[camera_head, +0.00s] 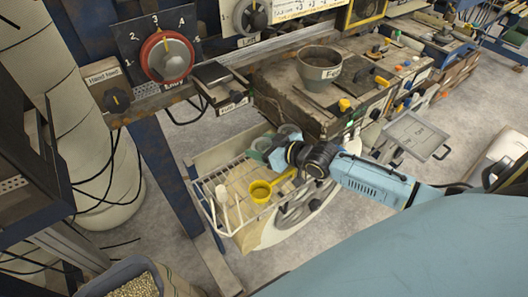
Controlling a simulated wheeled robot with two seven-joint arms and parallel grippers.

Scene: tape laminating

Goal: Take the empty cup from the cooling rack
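The cooling rack (205,160) is a pale wire rack standing low in the middle of the view. A yellow cup-shaped scoop (260,191) with a long handle lies on its grid, its open top facing up. My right gripper (277,154), with blue fingers, reaches in from the right over the rack's back right part. A small grey-green round piece (257,147), perhaps a cup, shows beside its fingers. The fingers are small and partly hidden, so I cannot tell whether they hold anything. My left gripper is out of view.
A worn machine block with a grey feed bowl (320,72) stands behind the rack. A control panel with a red-ringed dial (166,57) is at upper left. A grey tray (413,134) lies to the right. A bin of pellets (137,286) is at bottom left.

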